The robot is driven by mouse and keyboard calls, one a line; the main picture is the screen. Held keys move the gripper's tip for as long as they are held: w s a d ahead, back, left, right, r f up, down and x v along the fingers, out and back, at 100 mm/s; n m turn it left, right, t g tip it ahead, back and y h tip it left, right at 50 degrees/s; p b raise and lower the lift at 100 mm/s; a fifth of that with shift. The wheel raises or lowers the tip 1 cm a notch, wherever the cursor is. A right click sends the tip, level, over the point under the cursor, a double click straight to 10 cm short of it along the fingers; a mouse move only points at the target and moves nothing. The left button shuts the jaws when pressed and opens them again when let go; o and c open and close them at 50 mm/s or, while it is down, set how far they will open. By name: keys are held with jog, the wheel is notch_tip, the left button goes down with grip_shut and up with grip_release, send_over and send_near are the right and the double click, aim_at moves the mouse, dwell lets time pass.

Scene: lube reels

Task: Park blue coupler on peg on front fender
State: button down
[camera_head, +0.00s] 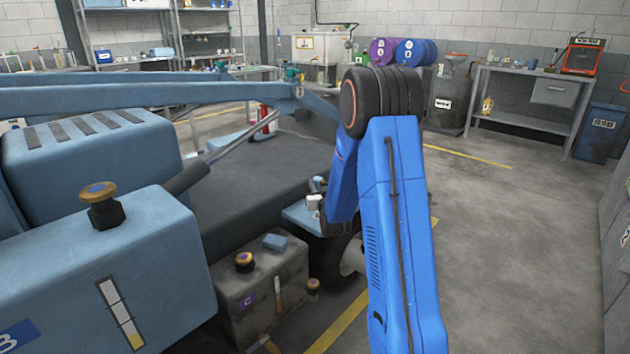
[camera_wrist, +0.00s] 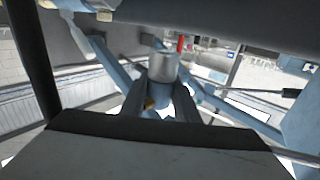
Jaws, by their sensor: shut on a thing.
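My gripper (camera_wrist: 162,100) is at the middle of the wrist view, with its two dark fingers closed around a part. Between and above the fingers shows a silvery metal cylinder (camera_wrist: 163,67), which looks like the coupler; a bluish patch shows below it between the fingers. In the head view my gripper is mostly hidden behind my blue arm, low over a light blue ledge by the wheel, likely the front fender (camera_head: 298,216). A small pale piece (camera_head: 314,202) shows there beside my wrist. I cannot make out the peg in either view.
Blue machine arms (camera_head: 150,97) reach across above the dark deck (camera_head: 260,180). The wrist view has blue beams close around my gripper. Open floor (camera_head: 500,240) lies right.

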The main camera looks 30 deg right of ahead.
dwell(0.4)
jog(key=shift+f, duration=4.65)
jog(key=shift+f, duration=0.1)
jog(key=c, duration=1.3)
grip_release()
